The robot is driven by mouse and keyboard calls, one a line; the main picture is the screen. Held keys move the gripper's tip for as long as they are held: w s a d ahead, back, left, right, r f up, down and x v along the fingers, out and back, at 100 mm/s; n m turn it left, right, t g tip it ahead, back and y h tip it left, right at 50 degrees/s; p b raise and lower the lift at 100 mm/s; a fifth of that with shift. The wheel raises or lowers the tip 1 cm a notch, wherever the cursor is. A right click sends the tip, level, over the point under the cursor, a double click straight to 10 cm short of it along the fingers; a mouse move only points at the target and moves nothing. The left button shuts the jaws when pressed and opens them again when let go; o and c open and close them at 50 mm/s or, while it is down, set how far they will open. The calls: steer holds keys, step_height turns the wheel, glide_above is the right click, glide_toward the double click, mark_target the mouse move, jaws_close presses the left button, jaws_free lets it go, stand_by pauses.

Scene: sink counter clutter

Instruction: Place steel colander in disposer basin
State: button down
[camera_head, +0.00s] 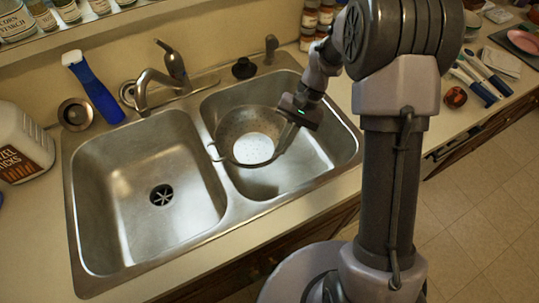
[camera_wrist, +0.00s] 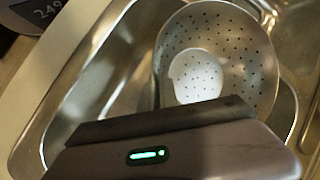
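The steel colander (camera_head: 235,127) is in or over the right basin (camera_head: 318,150), with a side handle toward the divider. I cannot tell whether it rests on the basin floor. The wrist view shows its perforated bowl (camera_wrist: 235,45) with a bright, pale round area at the bottom. My gripper (camera_head: 287,138) is at the colander's right rim, fingers pointing down. The wrist view hides the fingertips, so I cannot tell whether they are closed on the rim. The left basin (camera_head: 115,165) is empty and has a dark, star-patterned drain (camera_head: 161,195). The right basin's drain is not visible.
A faucet (camera_head: 160,85) stands behind the sink between the basins. A low metal divider (camera_head: 212,165) separates the basins.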

steer(key=w+a+r+m+t+y+p, duration=0.25)
steer(key=a+r+m+t, duration=0.2)
steer(key=a+m, duration=0.4)
steer(key=m+t+h+b, duration=0.2)
steer(key=m+t, duration=0.1)
steer(key=m, duration=0.3)
glide_above(258, 151)
steer(key=shift+n, duration=0.25)
step_height(258, 151, down, 4)
steer(key=shift+f, duration=0.2)
step_height(258, 151, down, 13)
steer(key=b, duration=0.8)
steer(key=shift+b, duration=0.3)
steer(key=c, duration=1.6)
jaws_free()
steer(key=shift+r, duration=0.1)
